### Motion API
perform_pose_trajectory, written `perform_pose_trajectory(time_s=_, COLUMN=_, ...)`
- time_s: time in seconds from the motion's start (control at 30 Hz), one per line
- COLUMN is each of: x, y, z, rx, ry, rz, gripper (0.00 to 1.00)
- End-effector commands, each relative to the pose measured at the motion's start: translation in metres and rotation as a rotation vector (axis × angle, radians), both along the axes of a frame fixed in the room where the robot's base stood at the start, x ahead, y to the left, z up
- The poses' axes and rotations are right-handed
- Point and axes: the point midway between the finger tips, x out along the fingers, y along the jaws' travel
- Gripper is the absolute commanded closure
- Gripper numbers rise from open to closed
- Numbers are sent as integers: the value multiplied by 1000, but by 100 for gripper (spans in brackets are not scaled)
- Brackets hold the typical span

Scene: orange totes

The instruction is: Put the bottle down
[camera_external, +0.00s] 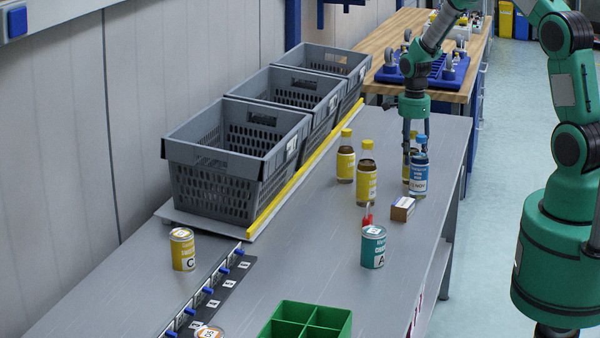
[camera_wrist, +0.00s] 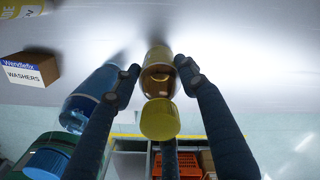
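My gripper (camera_external: 411,150) points down at the far right of the grey table, its fingers around a brown bottle with a yellow cap. In the wrist view the bottle (camera_wrist: 158,82) is between the fingertips (camera_wrist: 158,72), which appear to press on its sides. In the external view this bottle (camera_external: 406,172) is mostly hidden behind a blue-capped bottle (camera_external: 419,178). The bottle is about upright, and its base is at or very near the table; I cannot tell whether it touches. The blue-capped bottle (camera_wrist: 92,95) is right beside one finger.
Two yellow-capped bottles (camera_external: 367,180) (camera_external: 346,160) stand to the left. A washers box (camera_external: 403,208), a teal can (camera_external: 373,247) and a red item (camera_external: 367,216) are nearer. Grey crates (camera_external: 240,150) line the wall behind a yellow rail (camera_external: 300,175). A green divided tray (camera_external: 310,318) is in front.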

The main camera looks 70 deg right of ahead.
Motion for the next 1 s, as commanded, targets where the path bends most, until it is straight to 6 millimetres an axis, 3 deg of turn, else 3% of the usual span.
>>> perform_pose_trajectory(time_s=0.1, x=0, y=0, z=0, rx=0, ry=0, rz=0, gripper=39)
perform_pose_trajectory(time_s=0.57, x=0, y=0, z=7, rx=-1, ry=-1, rz=0, gripper=39)
perform_pose_trajectory(time_s=0.77, x=0, y=0, z=28, rx=-1, ry=-1, rz=0, gripper=39)
perform_pose_trajectory(time_s=1.0, x=0, y=0, z=67, rx=-2, ry=-2, rz=0, gripper=39)
